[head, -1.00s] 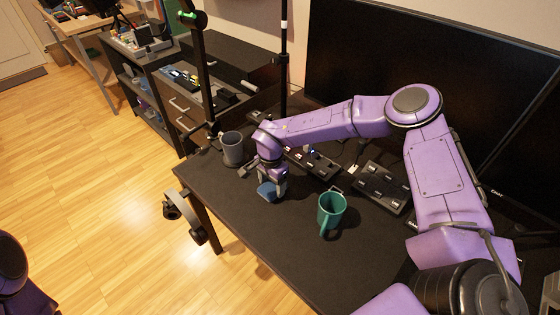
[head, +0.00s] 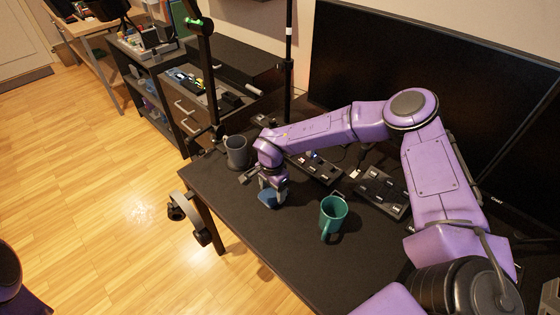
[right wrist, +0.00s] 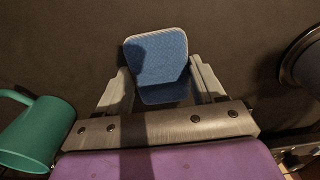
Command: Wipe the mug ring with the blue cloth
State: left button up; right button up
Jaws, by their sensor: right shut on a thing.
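My right gripper (head: 272,189) is shut on the blue cloth (head: 267,199), low over the left part of the black desk. In the right wrist view the cloth (right wrist: 158,60) is a folded, rounded pad between the two fingers of the gripper (right wrist: 161,84). I cannot tell for sure whether the cloth touches the desk. No mug ring can be made out on the dark top; it may be hidden under the cloth or arm. My left gripper is out of view.
A green mug (head: 332,215) stands right of the cloth. A dark grey cup (head: 236,152) stands to its left, near the desk's edge. Black control boxes (head: 382,192) lie behind, before a large dark monitor (head: 420,90). The front of the black desk (head: 275,240) is clear.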

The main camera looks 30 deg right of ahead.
jog(key=shift+w+d+p, duration=0.3)
jog(key=shift+d, duration=0.6)
jog(key=shift+w+d+p, duration=0.25)
jog(key=shift+d, duration=0.65)
jog(key=r+p, duration=0.3)
jog(key=r, duration=0.1)
jog(key=shift+d+r, duration=0.1)
jog(key=shift+d, duration=0.2)
jog(key=shift+r+p, duration=1.7)
jog(key=shift+r, duration=0.3)
jog(key=shift+w, duration=0.1)
jog(key=shift+f, duration=0.1)
